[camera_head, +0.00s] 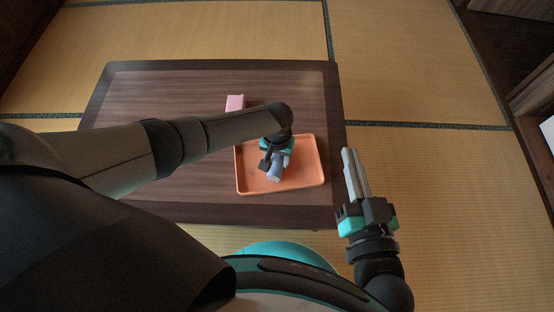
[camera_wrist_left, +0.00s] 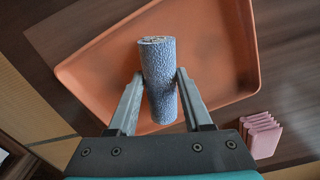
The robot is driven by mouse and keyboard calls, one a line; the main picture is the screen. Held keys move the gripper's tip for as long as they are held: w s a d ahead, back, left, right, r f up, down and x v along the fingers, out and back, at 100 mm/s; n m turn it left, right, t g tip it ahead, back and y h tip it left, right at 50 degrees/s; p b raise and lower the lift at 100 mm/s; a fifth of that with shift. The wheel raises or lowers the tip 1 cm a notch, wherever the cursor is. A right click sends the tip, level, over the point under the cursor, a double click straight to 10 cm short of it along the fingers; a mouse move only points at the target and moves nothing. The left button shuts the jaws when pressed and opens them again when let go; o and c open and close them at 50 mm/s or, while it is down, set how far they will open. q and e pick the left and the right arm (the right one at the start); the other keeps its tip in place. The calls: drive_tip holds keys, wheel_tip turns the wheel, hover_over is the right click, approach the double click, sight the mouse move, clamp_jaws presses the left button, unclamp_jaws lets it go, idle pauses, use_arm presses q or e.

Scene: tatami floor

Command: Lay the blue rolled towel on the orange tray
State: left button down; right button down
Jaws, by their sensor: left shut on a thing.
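The blue rolled towel (camera_wrist_left: 160,80) is between the two fingers of my left gripper (camera_wrist_left: 160,95), which is shut on it. In the head view the towel (camera_head: 274,173) shows below my left gripper (camera_head: 272,160), over the orange tray (camera_head: 312,178). The tray also fills much of the left wrist view (camera_wrist_left: 100,68). I cannot tell whether the towel touches the tray floor. My right gripper (camera_head: 353,172) is off the table's right edge, apart from the tray. Its fingers lie close together, and I see nothing between them.
The tray sits on a dark wooden table (camera_head: 150,90), near its front right. A pink folded item (camera_head: 235,103) lies behind the tray, and it shows in the left wrist view (camera_wrist_left: 262,135). The table's left part is clear. Tatami floor (camera_head: 420,70) surrounds the table.

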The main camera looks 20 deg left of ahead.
use_arm(q)
drive_tip(key=shift+f, duration=0.2)
drive_tip(key=shift+c, duration=1.6)
unclamp_jaws()
drive_tip(key=shift+r, duration=0.1)
